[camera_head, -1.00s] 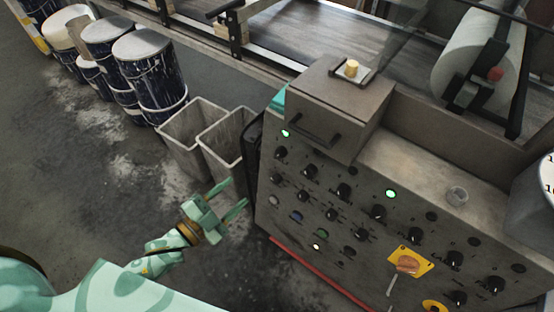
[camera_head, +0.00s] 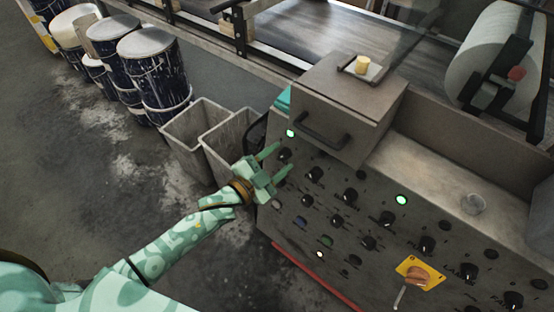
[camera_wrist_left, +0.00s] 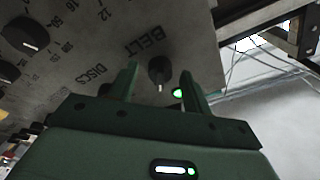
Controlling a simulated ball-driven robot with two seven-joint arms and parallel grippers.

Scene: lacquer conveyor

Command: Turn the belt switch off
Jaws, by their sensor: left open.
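The belt switch, a black knob (camera_head: 285,154), sits at the upper left of the grey control panel (camera_head: 330,232), below a lit green lamp (camera_head: 290,133). In the left wrist view the knob (camera_wrist_left: 160,72) is beside the word BELT, with a pale mark on it and a lit green lamp (camera_wrist_left: 178,93) near it. My left gripper (camera_head: 282,158) is open in front of the panel. In the left wrist view its fingers (camera_wrist_left: 159,76) stand on either side of the knob; I cannot tell whether they touch it. My right gripper is not in view.
Several other black knobs, such as one at the middle (camera_head: 351,194), cover the panel. A yellow plate with an orange-brown handle (camera_head: 417,276) is at the lower right. Grey bins (camera_head: 196,130) stand left of the panel. The conveyor (camera_head: 300,40) runs behind.

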